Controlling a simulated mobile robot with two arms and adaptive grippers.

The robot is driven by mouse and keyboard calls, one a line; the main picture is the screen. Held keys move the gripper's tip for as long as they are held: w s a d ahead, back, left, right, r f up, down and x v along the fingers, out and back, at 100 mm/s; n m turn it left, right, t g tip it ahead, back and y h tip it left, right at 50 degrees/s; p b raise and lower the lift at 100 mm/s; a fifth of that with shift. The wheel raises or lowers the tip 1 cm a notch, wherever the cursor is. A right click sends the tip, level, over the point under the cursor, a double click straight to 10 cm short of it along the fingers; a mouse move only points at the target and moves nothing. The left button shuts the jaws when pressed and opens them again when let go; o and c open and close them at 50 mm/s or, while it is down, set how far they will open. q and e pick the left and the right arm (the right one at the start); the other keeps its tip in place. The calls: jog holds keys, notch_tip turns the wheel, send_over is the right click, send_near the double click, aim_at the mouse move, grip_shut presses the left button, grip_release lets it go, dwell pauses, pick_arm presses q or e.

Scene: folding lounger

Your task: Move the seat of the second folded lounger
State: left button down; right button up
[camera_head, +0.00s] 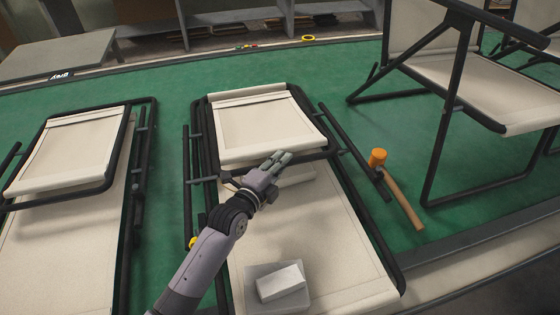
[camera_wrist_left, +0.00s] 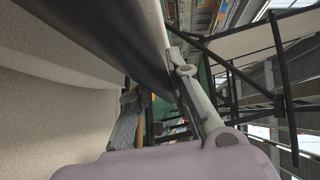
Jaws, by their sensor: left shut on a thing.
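The second folded lounger (camera_head: 330,215) lies in the middle of the head view, with cream fabric and a black tube frame. Its seat (camera_head: 265,125) is the upper cream panel, lying folded over the longer panel below. My left gripper (camera_head: 278,160) is at the near edge of this seat, shut on its black frame bar. In the left wrist view the fingers of my left gripper (camera_wrist_left: 155,82) are on either side of the dark seat bar (camera_wrist_left: 105,40). The exact contact is partly hidden. My right gripper is not in view.
Another folded lounger (camera_head: 65,245) lies at the left. An unfolded lounger (camera_head: 440,70) stands at the right. An orange mallet (camera_head: 400,195) lies beside the middle lounger. A grey block (camera_head: 280,283) rests on its near panel. Green floor (camera_head: 345,70) is clear behind.

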pick_arm(q)
jog(key=shift+f, duration=0.25)
jog(key=c, duration=1.5)
grip_release()
jog(key=shift+s+r, duration=0.1)
jog(key=v, duration=1.2)
